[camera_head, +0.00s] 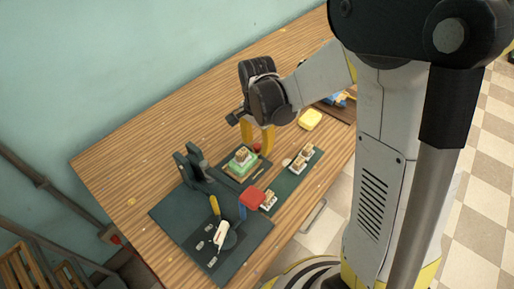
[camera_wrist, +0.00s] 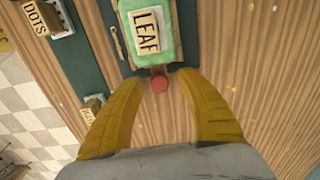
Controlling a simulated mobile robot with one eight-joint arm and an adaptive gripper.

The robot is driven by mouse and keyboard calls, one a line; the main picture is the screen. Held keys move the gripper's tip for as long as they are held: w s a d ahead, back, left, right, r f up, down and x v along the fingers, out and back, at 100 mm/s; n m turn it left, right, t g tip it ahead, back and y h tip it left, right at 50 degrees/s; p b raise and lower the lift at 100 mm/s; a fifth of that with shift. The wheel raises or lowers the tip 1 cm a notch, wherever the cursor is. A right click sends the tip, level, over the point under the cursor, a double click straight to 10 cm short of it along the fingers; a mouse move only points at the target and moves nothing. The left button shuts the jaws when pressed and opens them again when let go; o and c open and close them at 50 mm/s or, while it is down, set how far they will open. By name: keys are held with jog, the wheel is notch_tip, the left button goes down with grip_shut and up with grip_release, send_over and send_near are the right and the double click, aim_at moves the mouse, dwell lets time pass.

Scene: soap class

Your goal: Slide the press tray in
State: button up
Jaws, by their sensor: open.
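The press tray (camera_wrist: 150,71) carries a green soap block (camera_wrist: 163,53) with a LEAF stamp (camera_wrist: 147,30) on top. In the head view, the green soap (camera_head: 237,166) lies beside the dark press (camera_head: 190,168), on its far right side. A red knob (camera_wrist: 159,83) is at the tray's end nearest my gripper. My gripper (camera_wrist: 160,79) is open, its yellow fingers either side of the knob with gaps showing. The head view shows my gripper (camera_head: 258,145) reaching down at the tray's outer end. Part of the tray is hidden under the soap.
A red-ended part (camera_head: 252,198) stands up near the press. A green mat (camera_head: 287,187) holds several stamps, one marked DOTS (camera_wrist: 37,17). A yellow block (camera_head: 310,119) lies behind my arm. The wooden table (camera_head: 140,165) is clear at left and back.

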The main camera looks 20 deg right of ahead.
aim_at(228, 172)
jog(key=shift+f, duration=0.25)
grip_shut()
jog(key=s+a, duration=0.2)
jog(key=a, duration=0.1)
jog(key=s+a, duration=0.2)
jog(key=a, duration=0.1)
jog(key=s+a, duration=0.3)
jog(key=a, duration=0.1)
jog(key=shift+a, duration=0.1)
grip_release()
jog(key=shift+a, duration=0.2)
jog(key=shift+d, duration=0.1)
jog(key=shift+r, duration=0.1)
notch_tip(228, 172, up, 12)
